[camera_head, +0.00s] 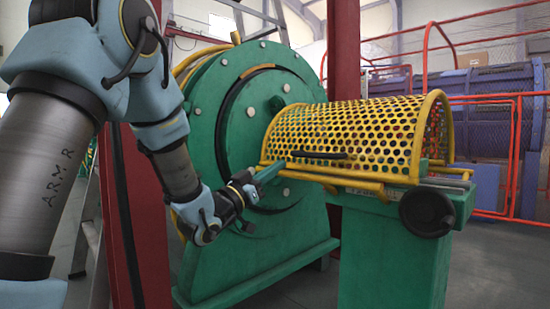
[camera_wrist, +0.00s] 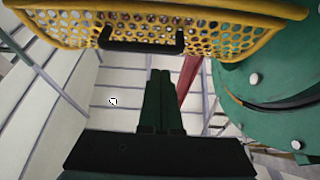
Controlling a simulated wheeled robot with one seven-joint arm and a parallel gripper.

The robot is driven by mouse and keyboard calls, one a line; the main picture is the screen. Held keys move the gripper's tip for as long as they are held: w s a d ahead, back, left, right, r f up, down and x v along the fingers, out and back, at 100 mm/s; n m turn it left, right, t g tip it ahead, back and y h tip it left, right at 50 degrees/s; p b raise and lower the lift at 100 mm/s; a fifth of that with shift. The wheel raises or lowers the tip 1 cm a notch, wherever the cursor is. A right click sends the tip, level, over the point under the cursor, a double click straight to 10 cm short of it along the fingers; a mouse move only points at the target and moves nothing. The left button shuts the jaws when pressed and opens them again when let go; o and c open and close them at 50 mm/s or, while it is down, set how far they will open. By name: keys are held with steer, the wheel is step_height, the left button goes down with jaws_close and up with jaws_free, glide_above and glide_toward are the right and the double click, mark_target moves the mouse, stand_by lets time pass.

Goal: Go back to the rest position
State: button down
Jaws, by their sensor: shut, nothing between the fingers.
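My gripper (camera_head: 279,166) is at the end of my arm, left of centre in the head view, in front of the green round housing. Its green fingers lie side by side, shut and empty, in the wrist view (camera_wrist: 161,75). The yellow perforated guard (camera_head: 370,120) is just right of the fingertips in the head view. Its black handle (camera_head: 318,155) is close to the fingertips; the gap is hard to judge. In the wrist view the guard (camera_wrist: 215,18) and handle (camera_wrist: 140,46) cross the top, and the fingers are not around the handle.
The green round housing (camera_head: 225,130) stands behind my gripper. A black handwheel (camera_head: 427,212) sits on the green base (camera_head: 390,260) below the guard. Red posts (camera_head: 343,50) rise behind. Blue cylinders (camera_head: 500,120) lie behind red railing (camera_head: 514,160). Floor shows at lower right.

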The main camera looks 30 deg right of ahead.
steer(key=shift+a+f, duration=0.1)
steer(key=shift+a, duration=0.05)
steer(key=w+a+f+n+t+y+p, duration=0.4)
steer(key=w+a+n+t+y+p, duration=0.15)
steer(key=w+a+y, duration=0.5)
steer(key=a+f+n+g+y+p, duration=0.1)
steer(key=a+f+n+y+p, duration=0.15)
steer(key=a, duration=0.55)
steer(key=a+f+n+y+p, duration=0.2)
steer(key=a+f+y, duration=0.15)
steer(key=a, duration=0.45)
steer(key=s+a+f+n+g+y+p, duration=0.1)
steer(key=s+a+n+g+y+p, duration=0.6)
steer(key=s+a, duration=0.95)
step_height(320, 180, up, 38)
steer(key=s+d+m+g+h+p, duration=0.1)
steer(key=m+p, duration=0.1)
steer(key=p, duration=3.3)
steer(key=shift+s+d+f+m+p, duration=0.25)
steer(key=shift+d+m+p, duration=0.1)
steer(key=shift+m+p, duration=0.05)
steer(key=shift+g+h, duration=0.25)
